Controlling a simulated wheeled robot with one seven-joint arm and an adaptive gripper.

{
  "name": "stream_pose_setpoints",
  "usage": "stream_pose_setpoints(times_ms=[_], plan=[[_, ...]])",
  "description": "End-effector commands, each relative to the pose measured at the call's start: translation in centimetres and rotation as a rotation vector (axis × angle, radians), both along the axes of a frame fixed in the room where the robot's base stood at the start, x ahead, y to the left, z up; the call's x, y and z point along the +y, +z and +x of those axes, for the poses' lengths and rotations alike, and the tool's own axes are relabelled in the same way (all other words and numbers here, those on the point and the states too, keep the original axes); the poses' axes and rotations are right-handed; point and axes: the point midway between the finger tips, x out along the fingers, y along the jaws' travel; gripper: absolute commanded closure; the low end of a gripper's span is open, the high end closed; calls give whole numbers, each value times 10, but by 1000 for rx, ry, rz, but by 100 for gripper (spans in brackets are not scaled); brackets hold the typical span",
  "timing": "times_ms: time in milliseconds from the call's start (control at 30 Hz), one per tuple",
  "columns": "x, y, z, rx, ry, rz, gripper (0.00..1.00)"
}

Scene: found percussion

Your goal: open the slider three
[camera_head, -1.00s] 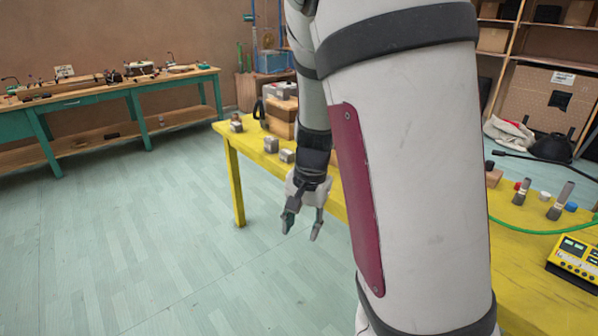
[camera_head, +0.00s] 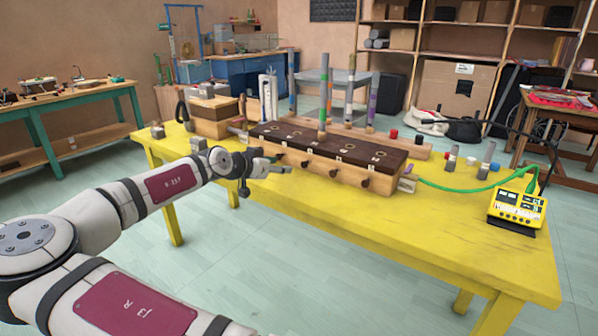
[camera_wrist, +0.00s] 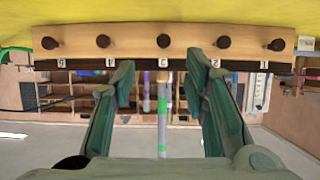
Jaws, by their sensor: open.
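A long wooden box (camera_head: 322,172) with a dark top stands on the yellow table. Its front carries a row of dark round knobs, labelled 1 to 5. The knob of slider three (camera_head: 305,165) is the middle one; it also shows in the wrist view (camera_wrist: 164,40), above its label 3. My gripper (camera_head: 273,166) is in front of the left part of the box and hides part of its front. In the wrist view my gripper (camera_wrist: 160,72) is open and empty, its fingers either side of the middle knob's line, apart from the knob.
Coloured tubes (camera_head: 323,108) stand at the box. A green cable (camera_head: 455,188) runs to a yellow device (camera_head: 517,209) at the table's right. The yellow table's front right (camera_head: 440,240) is clear.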

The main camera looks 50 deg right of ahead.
Motion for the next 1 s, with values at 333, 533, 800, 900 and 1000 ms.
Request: stream_pose_setpoints(times_ms=[333, 533, 800, 900, 1000], plan=[[-29, -8, 7, -8, 4, -29, 59], [-66, -24, 10, -6, 5, -29, 59], [-108, -41, 14, -7, 7, -30, 59], [-118, -45, 14, -5, 7, -30, 59], [-124, -48, 15, -7, 7, -29, 59]])
